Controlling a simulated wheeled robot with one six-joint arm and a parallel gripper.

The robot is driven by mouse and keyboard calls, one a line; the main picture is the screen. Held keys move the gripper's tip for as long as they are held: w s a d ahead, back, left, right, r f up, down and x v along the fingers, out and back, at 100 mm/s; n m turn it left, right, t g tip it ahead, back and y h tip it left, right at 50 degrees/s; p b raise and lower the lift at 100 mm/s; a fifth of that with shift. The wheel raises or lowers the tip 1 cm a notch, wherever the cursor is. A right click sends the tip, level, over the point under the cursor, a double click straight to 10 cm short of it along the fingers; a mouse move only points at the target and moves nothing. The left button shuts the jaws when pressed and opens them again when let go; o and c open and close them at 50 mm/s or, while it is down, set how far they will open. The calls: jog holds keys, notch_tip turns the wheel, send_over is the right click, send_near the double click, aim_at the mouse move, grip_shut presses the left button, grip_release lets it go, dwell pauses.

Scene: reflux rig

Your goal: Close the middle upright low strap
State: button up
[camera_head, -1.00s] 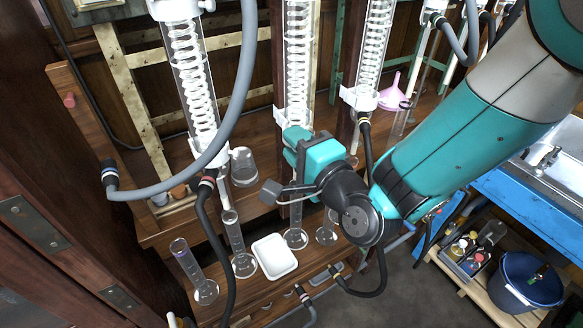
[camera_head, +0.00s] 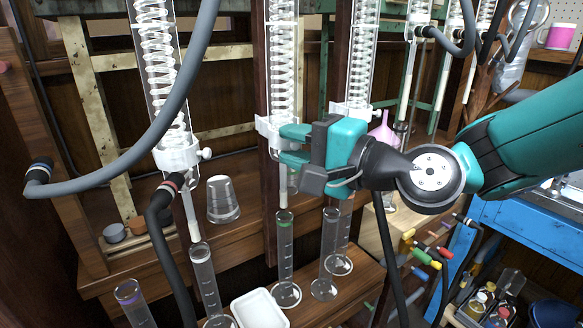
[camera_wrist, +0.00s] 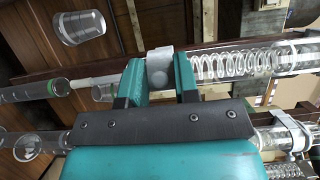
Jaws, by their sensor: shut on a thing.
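The middle upright (camera_head: 266,60) carries a coiled glass condenser (camera_head: 284,70). Its low strap (camera_head: 266,126) is a white clamp around the condenser's lower end. My gripper (camera_head: 290,146) comes from the right with its teal fingers at this strap, and they hide part of it. In the wrist view the strap (camera_wrist: 159,66) sits between the two fingers of my gripper (camera_wrist: 158,78), which are shut on it. The condenser coil (camera_wrist: 235,65) runs off to the right there. I cannot tell whether the strap is fully closed.
Other condensers with white straps stand left (camera_head: 178,158) and right (camera_head: 352,110). A thick grey hose (camera_head: 150,142) hangs at the left. Glass cylinders (camera_head: 286,262), an upturned beaker (camera_head: 222,198) and a white tray (camera_head: 258,310) stand below on the wooden shelves.

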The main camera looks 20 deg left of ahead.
aim_at(273, 139)
jog(key=w+n+g+b, duration=0.1)
jog(key=g, duration=0.1)
jog(key=n+g+b, duration=0.1)
jog(key=n+g, duration=0.1)
jog(key=g, duration=0.1)
jog(key=w+d+n+g+b, duration=0.1)
jog(key=n+g, duration=0.1)
jog(key=shift+w+d+f+g+y, duration=0.1)
jog(key=shift+w+f+g+y, duration=0.2)
jog(key=shift+g+y, duration=0.1)
jog(key=shift+w+r+n+g+b, duration=0.15)
jog(key=shift+n+g+b, duration=0.35)
jog(key=shift+b, duration=0.6)
jog(key=shift+r+g, duration=0.15)
jog(key=shift+g, duration=0.15)
jog(key=o, duration=0.6)
jog(key=shift+d, duration=0.1)
jog(key=shift+o, duration=0.2)
